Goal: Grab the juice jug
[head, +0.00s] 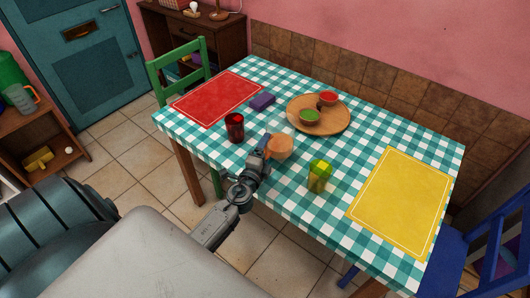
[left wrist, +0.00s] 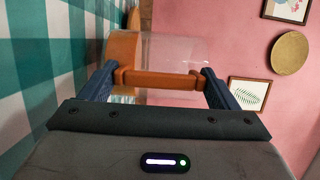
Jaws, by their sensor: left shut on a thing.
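The juice jug (head: 281,148) is a clear jug with orange juice low inside. It stands upright at the near side of the checked table (head: 277,189); I cannot tell whether its base is clear of the cloth. My left gripper (head: 266,143) reaches over the near table edge to the jug's side. In the left wrist view, the fingers of my left gripper (left wrist: 160,86) are shut on the orange handle of the juice jug (left wrist: 172,53), with one finger at each end of the handle. My right gripper is not in view.
A dark red glass (head: 235,127) stands left of the jug, and a yellow-green glass (head: 319,176) stands to its right. Behind is a round wooden tray (head: 335,122) with bowls. A purple block (head: 262,101) lies near the red mat (head: 215,98). A yellow mat (head: 402,202) lies right.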

